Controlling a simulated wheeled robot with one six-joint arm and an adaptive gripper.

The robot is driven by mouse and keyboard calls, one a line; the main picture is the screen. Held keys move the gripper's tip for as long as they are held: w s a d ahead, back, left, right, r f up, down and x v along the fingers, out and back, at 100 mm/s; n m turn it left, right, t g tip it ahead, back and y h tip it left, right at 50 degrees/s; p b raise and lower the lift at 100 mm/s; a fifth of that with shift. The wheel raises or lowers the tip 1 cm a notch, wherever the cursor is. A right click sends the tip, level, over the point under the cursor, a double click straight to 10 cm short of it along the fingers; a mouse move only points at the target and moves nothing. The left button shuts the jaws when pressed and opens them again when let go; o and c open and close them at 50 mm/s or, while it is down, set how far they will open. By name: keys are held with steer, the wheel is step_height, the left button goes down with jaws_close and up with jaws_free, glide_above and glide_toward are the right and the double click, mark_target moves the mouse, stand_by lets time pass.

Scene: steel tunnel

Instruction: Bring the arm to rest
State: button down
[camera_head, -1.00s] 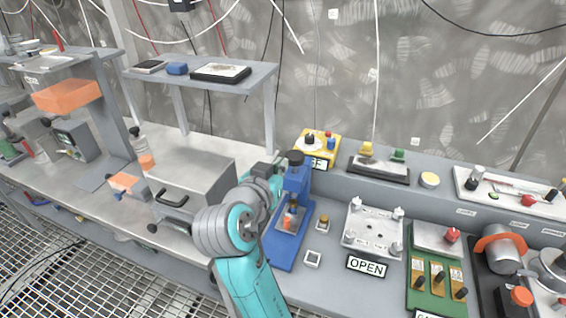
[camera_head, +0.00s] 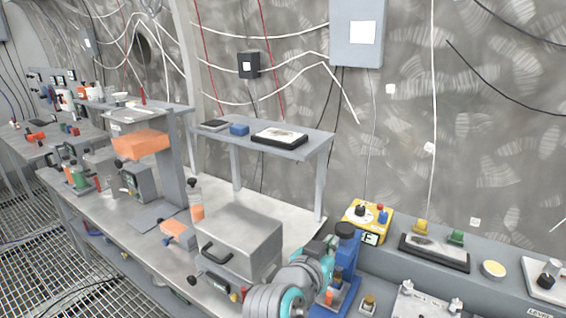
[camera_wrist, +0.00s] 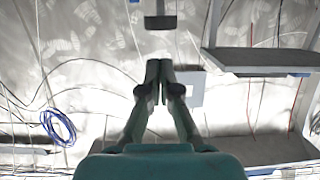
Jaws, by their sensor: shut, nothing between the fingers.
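My arm (camera_head: 275,301), grey and teal, is folded low at the bottom centre of the head view, in front of the blue press (camera_head: 346,262). My gripper's fingers are hard to make out there. In the wrist view my gripper (camera_wrist: 160,68) is shut, its two dark green fingers together with nothing between them. The fingers point at a pale wall with cables, clear of any object.
A grey lidded box (camera_head: 239,240) stands on the bench left of my arm. A raised shelf (camera_head: 312,143) is behind it. A yellow box (camera_head: 367,220) is behind the press. A blue cable coil (camera_wrist: 58,127) shows in the wrist view.

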steer(key=s+d+f+n+y, duration=0.1)
steer(key=s+f+n+y, duration=0.1)
steer(key=s+f, duration=0.3)
steer(key=s+d+f+n+t+y, duration=0.1)
steer(key=s+f+n+y, duration=0.1)
steer(key=s+f, duration=0.4)
steer(key=s+d+f+n+y, duration=0.1)
steer(key=s+f+n+y, duration=0.2)
steer(key=f, duration=1)
steer(key=shift+s+d+f+n+t, duration=0.15)
steer(key=shift+s+n, duration=0.15)
steer(key=shift+s, duration=0.55)
steer(key=shift+s+d+f+n+t, duration=0.15)
steer(key=shift+s+n, duration=0.15)
steer(key=shift+s, duration=0.55)
steer(key=s+f+y, duration=0.2)
steer(key=s, duration=1.4)
steer(key=s+d+r+m, duration=0.1)
steer(key=s+r, duration=0.4)
steer(key=s, duration=0.7)
steer(key=shift+s+d+r+m+t, duration=0.2)
steer(key=shift+s+d+m+t, duration=0.1)
steer(key=shift+s, duration=0.1)
